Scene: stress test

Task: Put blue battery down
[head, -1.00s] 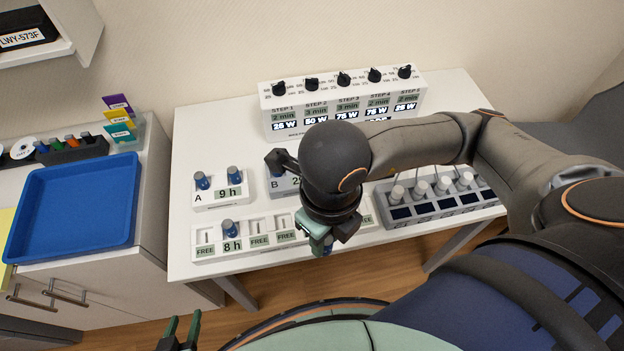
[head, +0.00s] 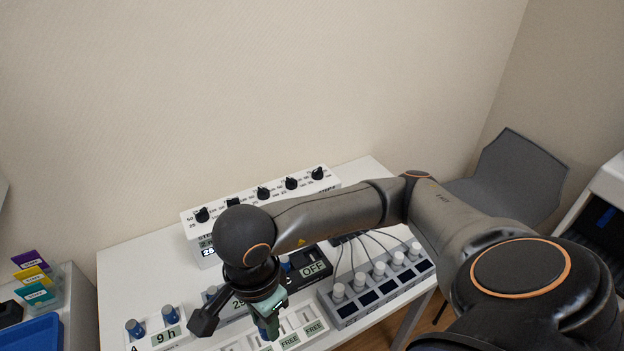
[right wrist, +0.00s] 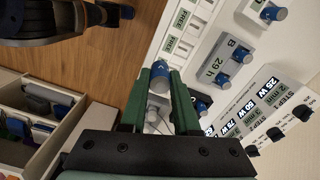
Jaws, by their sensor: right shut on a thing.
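My right gripper (head: 268,322) is shut on a blue battery (right wrist: 160,78) with a pale end. In the right wrist view the battery sits between the two green fingers of the right gripper (right wrist: 160,88). In the head view only a bit of blue shows below the fingers. The gripper is beside the white rack with FREE labels (head: 290,341), at the table's front edge. That rack also shows in the right wrist view (right wrist: 178,28). I cannot tell whether the battery touches it. My left gripper is not in view.
A white block reading 9 h (head: 158,340) holds blue batteries. A block B reading 29 h (right wrist: 220,62) is close by. A dark OFF unit (head: 312,268), a grey unit with several white knobs (head: 376,286) and a white STEP panel (head: 215,208) stand behind. A blue tray (head: 35,335) is at lower left.

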